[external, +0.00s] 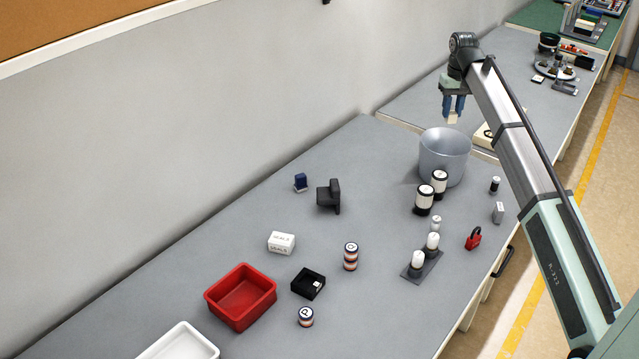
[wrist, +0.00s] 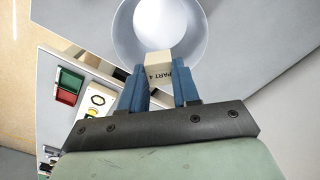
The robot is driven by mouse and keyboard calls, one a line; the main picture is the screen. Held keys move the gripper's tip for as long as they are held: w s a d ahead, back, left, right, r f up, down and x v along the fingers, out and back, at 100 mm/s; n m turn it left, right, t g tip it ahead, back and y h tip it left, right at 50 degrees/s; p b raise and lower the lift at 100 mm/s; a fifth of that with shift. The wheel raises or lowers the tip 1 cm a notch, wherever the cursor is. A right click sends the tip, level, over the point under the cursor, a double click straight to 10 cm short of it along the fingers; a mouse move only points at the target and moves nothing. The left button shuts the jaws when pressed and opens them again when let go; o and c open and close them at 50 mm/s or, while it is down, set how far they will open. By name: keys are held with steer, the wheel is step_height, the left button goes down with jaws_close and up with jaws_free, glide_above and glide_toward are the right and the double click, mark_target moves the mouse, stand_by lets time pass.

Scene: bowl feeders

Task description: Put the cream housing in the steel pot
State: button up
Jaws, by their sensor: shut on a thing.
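The cream housing (wrist: 159,68) is a small block marked "PART 4", held between the blue fingers of my gripper (wrist: 160,82) in the wrist view. In the external view my gripper (external: 453,106) is shut on the cream housing (external: 452,118), which hangs just above the far part of the pot's rim. The steel pot (external: 443,160) is a grey round pot standing upright on the bench. In the wrist view the pot's inner wall (wrist: 203,40) shows around and beyond the housing. The exact height of the housing over the rim is hard to tell.
Two black-and-white cylinders (external: 425,199) stand close in front of the pot. A cream item (external: 486,136) lies behind it to the right.

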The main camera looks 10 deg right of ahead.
step_height(320, 180, down, 9)
stand_by(0.8)
steer(key=o, duration=1.1)
steer(key=shift+r, duration=0.1)
